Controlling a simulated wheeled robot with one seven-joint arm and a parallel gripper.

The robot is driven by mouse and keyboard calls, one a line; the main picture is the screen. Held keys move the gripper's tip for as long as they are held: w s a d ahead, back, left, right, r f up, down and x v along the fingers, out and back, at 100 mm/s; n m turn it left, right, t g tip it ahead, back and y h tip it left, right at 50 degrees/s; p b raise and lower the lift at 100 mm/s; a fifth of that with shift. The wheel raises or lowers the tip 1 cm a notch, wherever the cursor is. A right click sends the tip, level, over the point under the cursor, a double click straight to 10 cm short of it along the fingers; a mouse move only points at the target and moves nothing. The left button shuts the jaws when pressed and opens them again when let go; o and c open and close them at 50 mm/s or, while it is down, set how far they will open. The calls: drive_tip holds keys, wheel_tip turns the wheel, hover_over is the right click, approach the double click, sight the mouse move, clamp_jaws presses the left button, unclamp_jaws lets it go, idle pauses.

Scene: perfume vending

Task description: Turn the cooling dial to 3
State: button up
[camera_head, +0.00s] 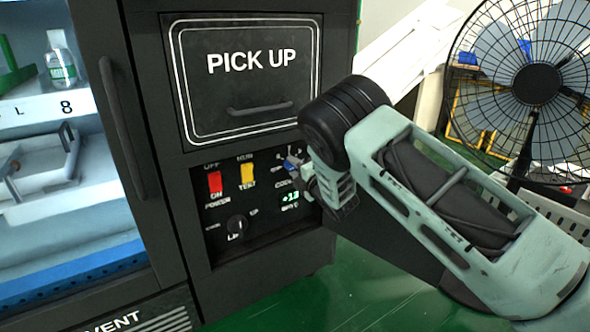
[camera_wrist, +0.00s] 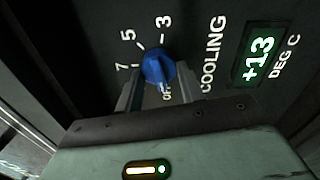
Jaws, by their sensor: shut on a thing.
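The blue cooling dial (camera_wrist: 158,65) is on the dark control panel, with the markings 3, 5 and 7 around its upper side in the wrist view. A label partly hidden below the dial looks like OFF. A pale mark shows on the dial's lower end, near that label. My gripper (camera_wrist: 158,78) has one finger on each side of the dial and is shut on it. In the head view my gripper (camera_head: 305,178) is at the panel's right part and hides most of the dial.
A green display (camera_wrist: 258,60) reads +13 DEG C beside the word COOLING. The panel also has a red power switch (camera_head: 215,183), a yellow test switch (camera_head: 247,173) and a black knob (camera_head: 237,227). A PICK UP door (camera_head: 250,80) is above. A fan (camera_head: 538,84) stands at right.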

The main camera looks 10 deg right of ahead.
drive_tip(key=shift+d+m, duration=0.1)
drive_tip(key=shift+m, duration=0.2)
drive_tip(key=shift+w+d+f+n+p, duration=0.1)
drive_tip(key=shift+n+p, duration=0.5)
drive_tip(key=shift+n, duration=4.85)
drive_tip(key=shift+s+d+r+n+p, duration=0.15)
drive_tip(key=shift+n+p, duration=0.4)
drive_tip(key=shift+n, duration=4.95)
drive_tip(key=shift+w+d+f+n+p, duration=0.15)
drive_tip(key=shift+n+p, duration=0.45)
drive_tip(key=shift+n, duration=4.85)
drive_tip(key=shift+a, duration=0.1)
drive_tip(key=o, duration=0.9)
